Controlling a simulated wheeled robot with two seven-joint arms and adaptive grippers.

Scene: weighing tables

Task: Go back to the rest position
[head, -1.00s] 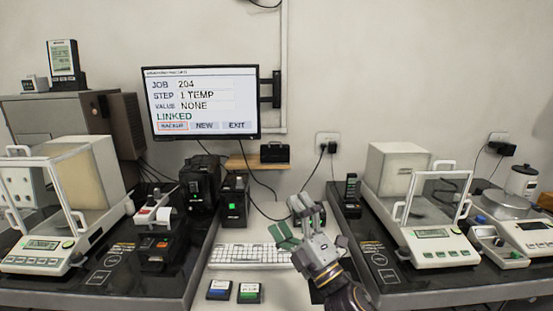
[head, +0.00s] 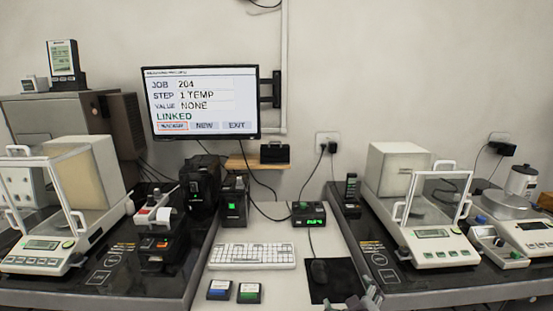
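Only the tip of my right gripper (head: 366,299) shows, at the bottom edge of the head view, right of centre. It is low over the front of the middle table, by the near right corner of the black mouse pad (head: 322,291). Most of it is cut off by the frame, so I cannot tell whether its fingers are open or shut. No held object shows at the visible part. My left gripper is not in view.
Balances stand left (head: 42,246) and right (head: 433,234). The monitor (head: 203,102) reads LINKED.

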